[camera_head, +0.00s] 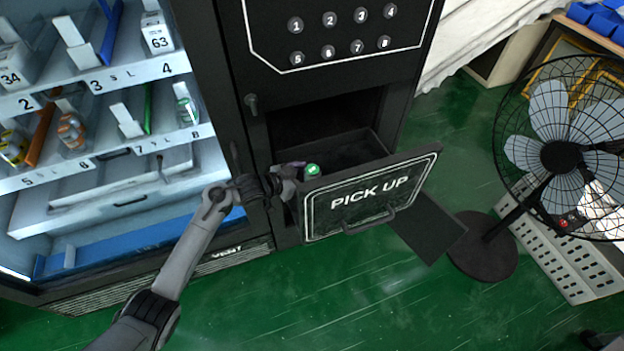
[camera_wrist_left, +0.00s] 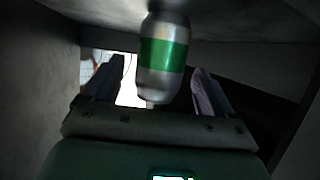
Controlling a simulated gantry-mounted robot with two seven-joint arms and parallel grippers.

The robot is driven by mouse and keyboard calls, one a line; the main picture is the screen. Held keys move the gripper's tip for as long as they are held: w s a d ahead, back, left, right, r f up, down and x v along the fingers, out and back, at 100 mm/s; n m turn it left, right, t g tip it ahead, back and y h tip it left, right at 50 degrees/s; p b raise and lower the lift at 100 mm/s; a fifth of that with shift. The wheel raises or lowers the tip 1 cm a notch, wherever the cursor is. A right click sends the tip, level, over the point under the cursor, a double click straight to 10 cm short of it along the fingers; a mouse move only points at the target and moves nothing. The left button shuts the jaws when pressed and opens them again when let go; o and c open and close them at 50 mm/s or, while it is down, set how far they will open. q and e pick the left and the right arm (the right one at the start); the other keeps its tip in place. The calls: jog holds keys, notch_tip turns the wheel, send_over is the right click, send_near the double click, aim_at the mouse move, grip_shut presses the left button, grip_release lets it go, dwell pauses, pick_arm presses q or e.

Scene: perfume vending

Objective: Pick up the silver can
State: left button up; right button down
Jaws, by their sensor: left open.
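The silver can (camera_wrist_left: 162,60) with a green band shows in the left wrist view, between and beyond the two fingers of my left gripper (camera_wrist_left: 152,76). The fingers are spread apart, with a visible gap between each finger and the can. In the head view my left gripper (camera_head: 296,168) reaches into the left end of the open pick-up compartment, behind its tilted door. A small green patch shows beside it there; I cannot tell whether it is the can. The door and my wrist hide much of the gripper. My right gripper is not in view.
The black door marked PICK UP (camera_head: 372,194) hangs open with a handle on its front. The glass display case (camera_head: 105,125) with numbered shelves stands left. A standing fan (camera_head: 562,155) is at the right. Green floor lies clear in front.

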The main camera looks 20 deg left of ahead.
pick_arm(q)
jog(key=b+x, duration=0.1)
jog(key=x, duration=0.3)
jog(key=shift+w+d+r, duration=0.1)
jog(key=shift+r, duration=0.05)
jog(key=c, duration=1.2)
jog(key=shift+o, duration=0.2)
jog(key=shift+r, duration=0.15)
